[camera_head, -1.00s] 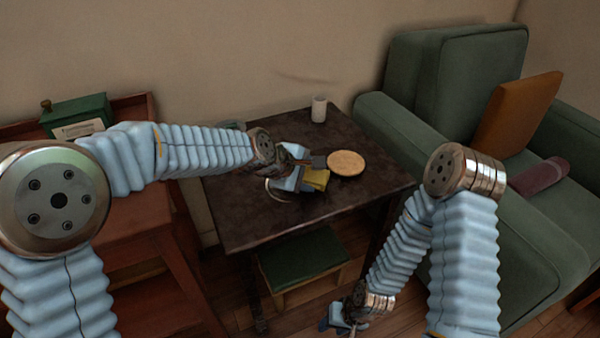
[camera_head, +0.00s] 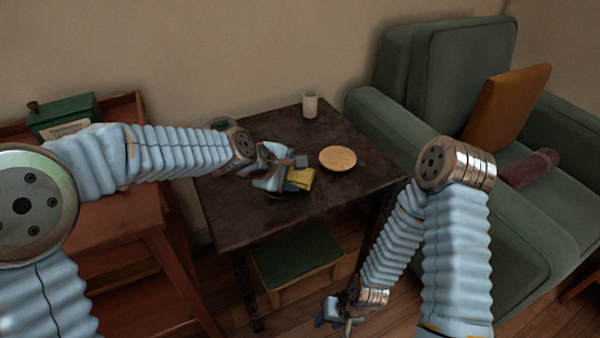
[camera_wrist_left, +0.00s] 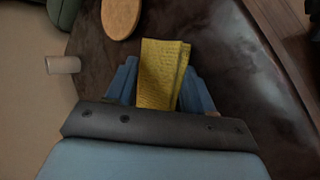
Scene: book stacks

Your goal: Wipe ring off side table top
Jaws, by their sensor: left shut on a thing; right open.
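The dark side table (camera_head: 245,220) stands in the middle of the head view. My left gripper (camera_head: 290,178) is over its top and shut on a folded yellow cloth (camera_head: 303,179). In the left wrist view the yellow cloth (camera_wrist_left: 160,75) sticks out between the blue fingers, over the dark table top (camera_wrist_left: 230,70). Whether the cloth touches the top I cannot tell. No ring shows clearly now; the arm, gripper and cloth hide part of the top. My right gripper (camera_head: 338,318) is open and empty, low in front of the table.
A round tan coaster-like disc (camera_head: 338,158) lies right of the cloth. A white cup (camera_head: 310,104) stands at the table's back edge. A green armchair (camera_head: 400,125) stands close on the right, a reddish wooden cabinet (camera_head: 175,270) on the left. A green-topped stool (camera_head: 298,255) is below.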

